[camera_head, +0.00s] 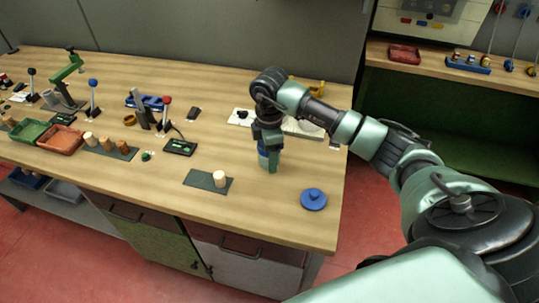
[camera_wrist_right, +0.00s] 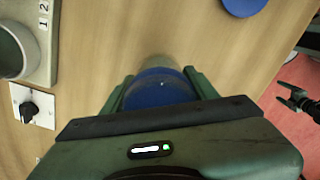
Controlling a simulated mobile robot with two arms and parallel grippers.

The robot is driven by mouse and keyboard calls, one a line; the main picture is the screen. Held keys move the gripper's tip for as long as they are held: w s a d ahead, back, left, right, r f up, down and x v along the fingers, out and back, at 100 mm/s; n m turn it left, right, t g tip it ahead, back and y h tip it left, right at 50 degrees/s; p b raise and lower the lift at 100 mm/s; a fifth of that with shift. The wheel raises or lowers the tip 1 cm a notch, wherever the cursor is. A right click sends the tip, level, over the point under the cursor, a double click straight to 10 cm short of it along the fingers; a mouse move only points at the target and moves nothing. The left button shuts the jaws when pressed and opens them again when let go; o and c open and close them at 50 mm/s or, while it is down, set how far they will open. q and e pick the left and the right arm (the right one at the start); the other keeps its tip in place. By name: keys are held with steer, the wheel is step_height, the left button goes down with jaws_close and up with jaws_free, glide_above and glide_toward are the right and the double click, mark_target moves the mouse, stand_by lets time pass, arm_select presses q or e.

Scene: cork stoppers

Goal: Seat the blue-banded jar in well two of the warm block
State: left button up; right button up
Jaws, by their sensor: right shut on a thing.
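My right gripper (camera_head: 268,158) points down near the bench's right end, shut on the blue-banded jar (camera_head: 263,160). The fingers cover much of the jar, and I cannot tell whether its base touches the bench. In the right wrist view the jar's blue part (camera_wrist_right: 160,90) sits between the green fingers. The pale warm block (camera_head: 300,128) lies behind the gripper, partly hidden by my arm. Its edge shows in the wrist view (camera_wrist_right: 45,65), with labels 1 and 2 and one round grey-green well (camera_wrist_right: 14,48); the other well is out of view.
A blue knobbed disc (camera_head: 313,200) lies near the front right edge. A dark mat (camera_head: 200,179) with a pale cork stands left of the jar. A black dial (camera_head: 242,114) is beside the block. Trays and lever stands fill the left; bare wood surrounds the jar.

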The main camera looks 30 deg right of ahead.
steer(key=shift+r+p, duration=1.1)
steer(key=shift+r, duration=0.45)
steer(key=shift+r, duration=0.15)
steer(key=shift+r+p, duration=0.65)
steer(key=shift+d, duration=0.1)
steer(key=shift+w+d+b, duration=0.8)
steer(key=shift+w+d, duration=0.2)
steer(key=shift+d, duration=1.75)
steer(key=shift+w+d+b, duration=0.85)
steer(key=shift+w+d, duration=0.1)
steer(key=shift+d, duration=1.8)
steer(key=shift+w+d+b, duration=0.8)
steer(key=shift+w+d, duration=0.2)
steer(key=shift+d, duration=1.75)
steer(key=shift+w+d+b, duration=0.25)
steer(key=shift+d, duration=0.45)
steer(key=shift+w+d+b, duration=0.2)
steer(key=shift+d+b, duration=0.05)
steer(key=shift+d, duration=0.4)
steer(key=shift+w+d+f+b, duration=0.1)
steer(key=shift+w+d+b, duration=0.2)
steer(key=shift+d, duration=0.3)
steer(key=shift+w+d+b, duration=0.15)
steer(key=shift+d+b, duration=0.2)
steer(key=shift+d, duration=0.55)
